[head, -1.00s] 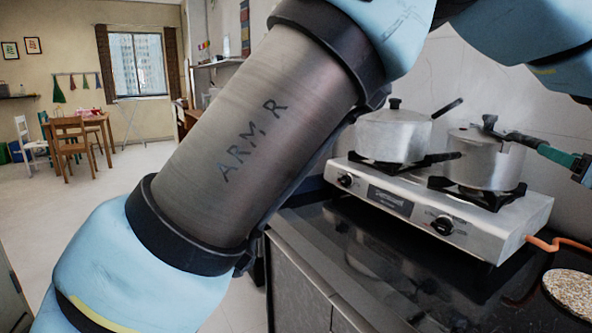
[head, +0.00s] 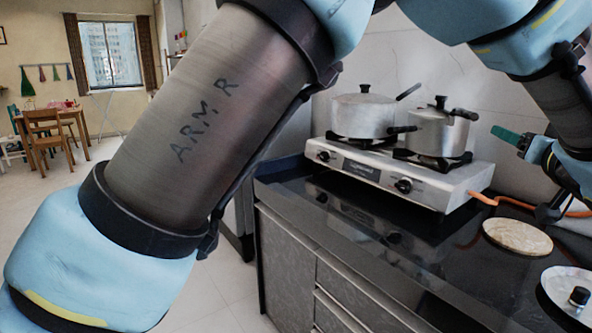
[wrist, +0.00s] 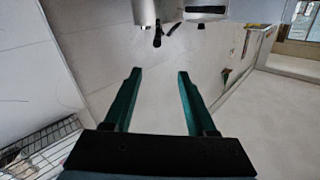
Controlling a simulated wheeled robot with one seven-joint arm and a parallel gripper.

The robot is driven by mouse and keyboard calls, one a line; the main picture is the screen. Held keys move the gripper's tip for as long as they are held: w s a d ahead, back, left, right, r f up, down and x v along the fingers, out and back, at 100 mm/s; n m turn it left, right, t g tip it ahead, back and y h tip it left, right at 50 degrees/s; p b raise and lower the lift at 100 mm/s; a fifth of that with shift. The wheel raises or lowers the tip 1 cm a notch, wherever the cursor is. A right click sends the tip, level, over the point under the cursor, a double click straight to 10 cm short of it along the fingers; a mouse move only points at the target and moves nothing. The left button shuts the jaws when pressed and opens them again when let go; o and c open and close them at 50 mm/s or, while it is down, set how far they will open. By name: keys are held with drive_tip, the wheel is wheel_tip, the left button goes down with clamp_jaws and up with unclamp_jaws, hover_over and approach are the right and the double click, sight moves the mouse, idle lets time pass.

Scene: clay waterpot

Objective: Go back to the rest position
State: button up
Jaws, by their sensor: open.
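My gripper (wrist: 160,72) is open in the wrist view, with two green fingers apart and nothing between them. In the head view, my gripper (head: 507,135) is side-on at the right, above the counter, with its green fingers toward the stove. The right silver pot (head: 438,132), lidded, stands on the stove, left of the fingertips and apart from them. The left silver pot (head: 362,115), also lidded, stands beside it. Parts of both pots show at the top edge of the wrist view, beyond the fingers. No clay waterpot is visible.
The two-burner gas stove (head: 395,180) sits on a glossy black counter (head: 360,215). A round speckled board (head: 517,237) and a metal lid (head: 572,290) lie at the counter's right. An orange hose (head: 540,207) runs from the stove. Open floor (head: 235,300) lies left of the cabinets.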

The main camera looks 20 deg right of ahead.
drive_tip(key=w+a+f+g, duration=0.1)
drive_tip(key=w+a, duration=0.3)
drive_tip(key=w, duration=0.4)
drive_tip(key=w+a+f+g+p, duration=0.15)
drive_tip(key=w+a, duration=0.25)
drive_tip(key=w, duration=0.5)
drive_tip(key=w+a+f+g+b, duration=0.1)
drive_tip(key=w+a+f, duration=0.15)
drive_tip(key=w, duration=0.55)
drive_tip(key=w+a+f+g+y, duration=0.25)
drive_tip(key=w+a, duration=0.25)
drive_tip(key=a, duration=0.6)
drive_tip(key=a+f+n+g+y+p, duration=0.15)
drive_tip(key=a+f, duration=0.25)
drive_tip(key=a, duration=0.7)
drive_tip(key=a+f+n+g+y, duration=0.15)
drive_tip(key=a+f, duration=0.25)
drive_tip(key=a, duration=0.8)
drive_tip(key=s+a+f+n+g+y, duration=0.2)
drive_tip(key=s+a, duration=0.3)
drive_tip(key=a, duration=0.4)
drive_tip(key=s+a+f+n+g+y, duration=0.2)
drive_tip(key=s+a, duration=0.4)
drive_tip(key=a, duration=0.2)
drive_tip(key=shift+a+f, duration=0.15)
drive_tip(key=shift+a, duration=0.25)
